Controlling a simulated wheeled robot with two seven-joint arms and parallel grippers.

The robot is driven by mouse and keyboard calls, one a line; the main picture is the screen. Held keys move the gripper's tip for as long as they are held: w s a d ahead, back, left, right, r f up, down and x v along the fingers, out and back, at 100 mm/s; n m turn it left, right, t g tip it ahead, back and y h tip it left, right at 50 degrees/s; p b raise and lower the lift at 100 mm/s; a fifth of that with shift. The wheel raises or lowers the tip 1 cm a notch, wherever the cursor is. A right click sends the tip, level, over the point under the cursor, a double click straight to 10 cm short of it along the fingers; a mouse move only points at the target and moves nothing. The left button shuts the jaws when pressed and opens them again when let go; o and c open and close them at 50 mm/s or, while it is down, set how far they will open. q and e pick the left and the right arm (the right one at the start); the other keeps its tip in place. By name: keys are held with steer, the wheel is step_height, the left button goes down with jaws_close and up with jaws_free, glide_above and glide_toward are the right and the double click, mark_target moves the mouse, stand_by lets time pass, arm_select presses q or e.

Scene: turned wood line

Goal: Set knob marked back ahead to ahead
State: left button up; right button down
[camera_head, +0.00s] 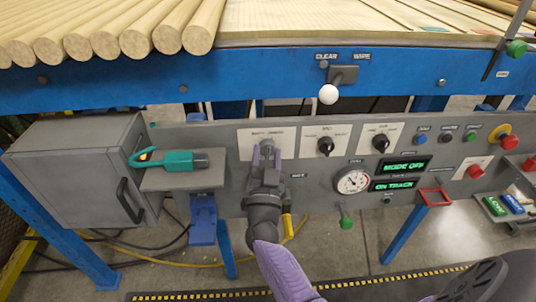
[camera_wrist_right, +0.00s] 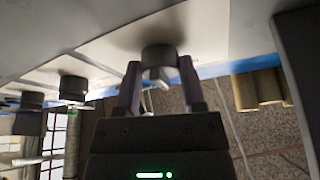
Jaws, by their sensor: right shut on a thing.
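The knob sits on the leftmost white plate (camera_head: 285,141) of the grey panel, whose small print is hard to read. In the head view my right gripper (camera_head: 266,150) covers it, so its pointer is hidden. In the right wrist view the dark round knob (camera_wrist_right: 158,60) stands between the two fingers of my right gripper (camera_wrist_right: 160,80), which are shut on it. A light mark shows on the knob's near face, but I cannot tell which setting it points at. My left gripper is not in view.
Two similar black knobs, a left one (camera_head: 325,146) and a right one (camera_head: 380,142), stand to the right. A green-handled tool (camera_head: 170,160) lies on the shelf at left. A white-balled lever (camera_head: 329,94) hangs above. A gauge (camera_head: 353,181) and green displays (camera_head: 404,166) are further right.

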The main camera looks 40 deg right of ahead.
steer(key=shift+a+m+g+h, duration=0.1)
steer(key=shift+m+g+h, duration=0.3)
steer(key=shift+m, duration=0.8)
steer(key=m+g, duration=0.1)
steer(key=m, duration=0.1)
steer(key=shift+m+p, duration=0.35)
steer(key=shift+m, duration=0.05)
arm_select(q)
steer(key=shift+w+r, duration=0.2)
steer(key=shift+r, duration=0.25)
arm_select(e)
steer(key=shift+m+g+h, duration=0.4)
steer(key=shift+m+g, duration=0.1)
steer(key=shift+m, duration=0.2)
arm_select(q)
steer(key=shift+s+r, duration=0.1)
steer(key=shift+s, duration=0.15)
arm_select(e)
steer(key=shift+m, duration=0.3)
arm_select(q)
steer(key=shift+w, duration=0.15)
arm_select(e)
steer(key=c, duration=0.5)
jaws_free()
steer(key=o, duration=0.3)
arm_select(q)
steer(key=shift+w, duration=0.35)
arm_select(e)
steer(key=shift+r, duration=0.1)
